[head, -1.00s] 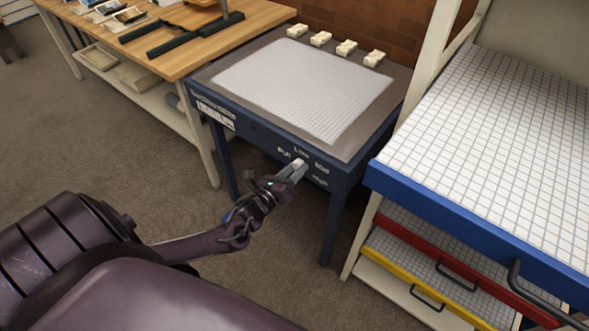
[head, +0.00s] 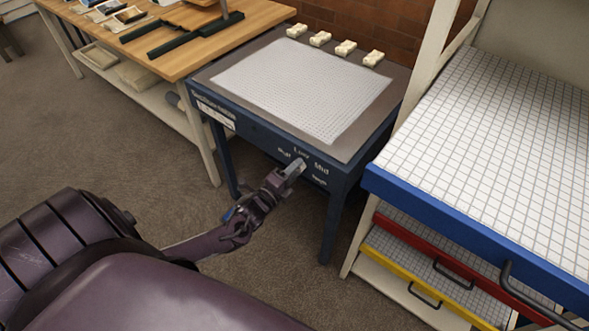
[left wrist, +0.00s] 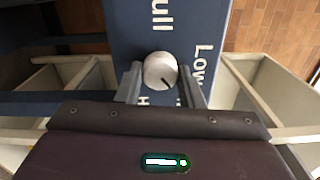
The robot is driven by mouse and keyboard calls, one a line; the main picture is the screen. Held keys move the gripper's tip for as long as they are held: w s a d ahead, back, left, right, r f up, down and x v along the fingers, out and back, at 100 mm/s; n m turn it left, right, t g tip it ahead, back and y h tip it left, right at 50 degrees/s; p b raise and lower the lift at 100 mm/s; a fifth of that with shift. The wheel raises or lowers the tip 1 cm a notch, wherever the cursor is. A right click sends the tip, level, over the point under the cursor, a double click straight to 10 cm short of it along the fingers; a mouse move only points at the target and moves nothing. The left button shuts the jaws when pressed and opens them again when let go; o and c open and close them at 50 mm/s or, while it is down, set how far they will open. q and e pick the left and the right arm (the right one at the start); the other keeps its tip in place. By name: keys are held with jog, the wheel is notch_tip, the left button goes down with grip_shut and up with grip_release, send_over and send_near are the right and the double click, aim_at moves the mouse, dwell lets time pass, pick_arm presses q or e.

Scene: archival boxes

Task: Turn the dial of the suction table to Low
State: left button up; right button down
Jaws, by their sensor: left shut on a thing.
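The suction table (head: 375,130) is dark blue with a pale perforated top, and stands in the middle of the head view. Its front panel carries labels Low, Mid, one ending in "ull", and one lower right that is blurred. The dial (left wrist: 158,66) is a round silver-white knob with a dark pointer line, seen in the left wrist view. The line slants down and right, below the word Low. My left gripper (head: 296,167) is at the panel, its fingers on both sides of the dial and shut on it. In the head view the gripper hides the dial. My right gripper is out of view.
Several small cream blocks (head: 346,48) lie along the table's back edge. A wooden workbench (head: 215,45) stands to the left. A rack with a blue-edged gridded shelf (head: 500,140) and red and yellow drawers stands close on the right. Carpet in front is clear.

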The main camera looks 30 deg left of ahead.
pick_arm(q)
jog(key=shift+n+p, duration=0.5)
jog(key=shift+n, duration=4.4)
jog(key=o, duration=1)
jog(key=s, duration=0.8)
jog(key=shift+a, duration=0.35)
